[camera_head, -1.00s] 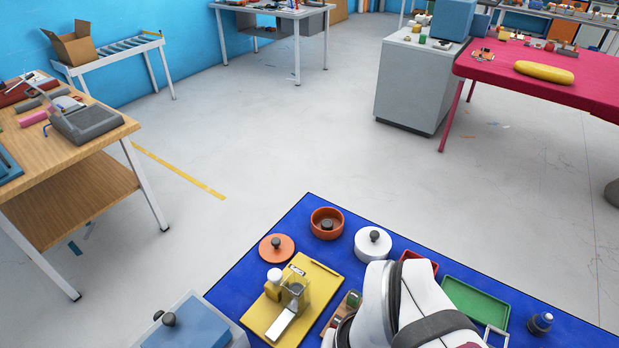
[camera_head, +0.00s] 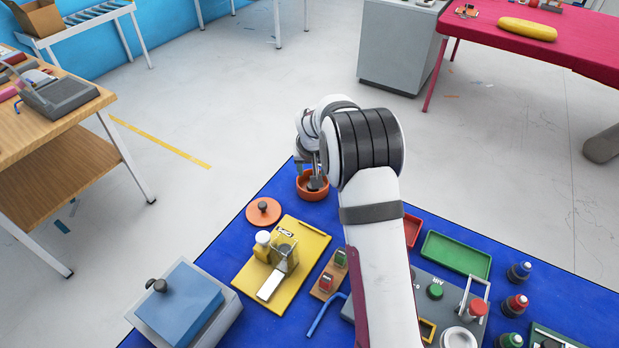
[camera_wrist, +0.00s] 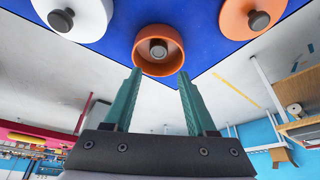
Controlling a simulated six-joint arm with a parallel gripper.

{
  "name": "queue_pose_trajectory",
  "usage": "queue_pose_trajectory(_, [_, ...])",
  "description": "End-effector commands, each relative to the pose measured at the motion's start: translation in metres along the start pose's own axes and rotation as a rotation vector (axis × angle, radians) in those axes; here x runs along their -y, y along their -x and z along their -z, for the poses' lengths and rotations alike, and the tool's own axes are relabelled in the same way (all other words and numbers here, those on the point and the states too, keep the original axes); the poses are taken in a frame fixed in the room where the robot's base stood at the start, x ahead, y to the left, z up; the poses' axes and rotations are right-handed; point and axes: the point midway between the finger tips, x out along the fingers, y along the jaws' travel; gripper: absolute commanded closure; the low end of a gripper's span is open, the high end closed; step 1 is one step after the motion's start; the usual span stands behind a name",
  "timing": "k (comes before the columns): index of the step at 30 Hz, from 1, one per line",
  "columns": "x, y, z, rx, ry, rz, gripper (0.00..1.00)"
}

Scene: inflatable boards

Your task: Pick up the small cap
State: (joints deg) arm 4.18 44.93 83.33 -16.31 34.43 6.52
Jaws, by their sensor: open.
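A small dark grey round piece, which may be the small cap (camera_wrist: 158,48), sits inside an orange round bowl (camera_wrist: 158,67) in the wrist view. In the head view the bowl (camera_head: 316,194) is at the far corner of the blue mat, partly hidden by my arm. My gripper (camera_wrist: 159,74) is open, with its two teal fingers apart and nothing between them. Its fingertips point toward the bowl's near side in the wrist view. In the head view my wrist is over the bowl and the fingers are mostly hidden.
An orange lid with a dark knob (camera_head: 263,211) lies beside the bowl, and a white lid (camera_wrist: 75,17) lies on its other side. A yellow board (camera_head: 281,262), a green tray (camera_head: 456,254) and a blue-topped box (camera_head: 180,302) are on or beside the blue mat (camera_head: 240,244).

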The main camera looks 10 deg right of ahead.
Motion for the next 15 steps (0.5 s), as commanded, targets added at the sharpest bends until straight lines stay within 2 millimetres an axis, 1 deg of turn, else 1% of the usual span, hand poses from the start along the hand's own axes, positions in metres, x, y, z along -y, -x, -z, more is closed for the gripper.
queue_pose_trajectory(1, [0.0,-0.013,-0.001,0.002,0.0,0.0,0.43])
queue_pose_trajectory(3, [0.0,-0.027,-0.001,0.002,-0.001,0.0,0.43])
queue_pose_trajectory(7, [0.0,-0.042,-0.001,0.001,-0.002,0.0,0.43])
queue_pose_trajectory(12, [-0.004,-0.076,-0.006,0.002,-0.002,0.0,0.43])
queue_pose_trajectory(15, [-0.003,-0.088,-0.006,0.001,-0.002,0.001,0.43])
